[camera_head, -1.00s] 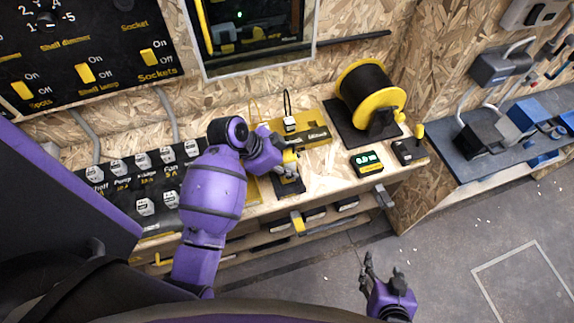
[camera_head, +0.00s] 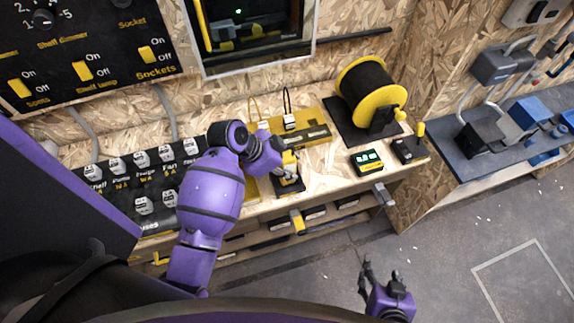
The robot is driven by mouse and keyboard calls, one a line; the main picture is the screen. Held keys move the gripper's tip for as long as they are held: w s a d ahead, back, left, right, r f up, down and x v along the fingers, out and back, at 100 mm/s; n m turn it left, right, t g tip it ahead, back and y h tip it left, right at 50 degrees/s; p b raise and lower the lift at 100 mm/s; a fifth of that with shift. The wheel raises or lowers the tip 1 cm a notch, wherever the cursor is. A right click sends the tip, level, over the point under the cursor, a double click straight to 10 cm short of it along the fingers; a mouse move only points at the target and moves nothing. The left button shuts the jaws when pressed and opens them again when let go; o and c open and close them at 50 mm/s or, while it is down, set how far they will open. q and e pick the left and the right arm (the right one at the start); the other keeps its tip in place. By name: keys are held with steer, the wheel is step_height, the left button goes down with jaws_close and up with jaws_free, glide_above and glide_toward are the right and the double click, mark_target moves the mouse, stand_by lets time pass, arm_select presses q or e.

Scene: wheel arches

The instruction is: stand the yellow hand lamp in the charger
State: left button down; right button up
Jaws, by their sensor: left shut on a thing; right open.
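My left gripper (camera_head: 284,168) reaches over the bench and is shut on the yellow hand lamp (camera_head: 289,157). Only a small yellow part of the lamp shows; the fingers and wrist hide much of it. The lamp is over a dark base on the bench, which looks like the charger (camera_head: 292,187). I cannot tell whether the lamp is seated in it or just above it. My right gripper (camera_head: 376,271) is open and empty, low over the floor in front of the bench.
A yellow cable reel (camera_head: 373,92) stands at the back right of the bench. A yellow case (camera_head: 312,136) lies behind the lamp. A small meter with a green display (camera_head: 367,160) is to its right. A black fuse panel (camera_head: 120,190) lies left. Drawers with handles (camera_head: 298,222) line the front.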

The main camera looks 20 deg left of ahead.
arm_select(q)
steer(key=shift+f, duration=0.2)
steer(key=shift+f, duration=0.45)
steer(key=shift+f, duration=0.1)
stand_by(0.8)
steer(key=c, duration=1.2)
jaws_free()
steer(key=o, duration=0.5)
steer(key=shift+c, duration=0.2)
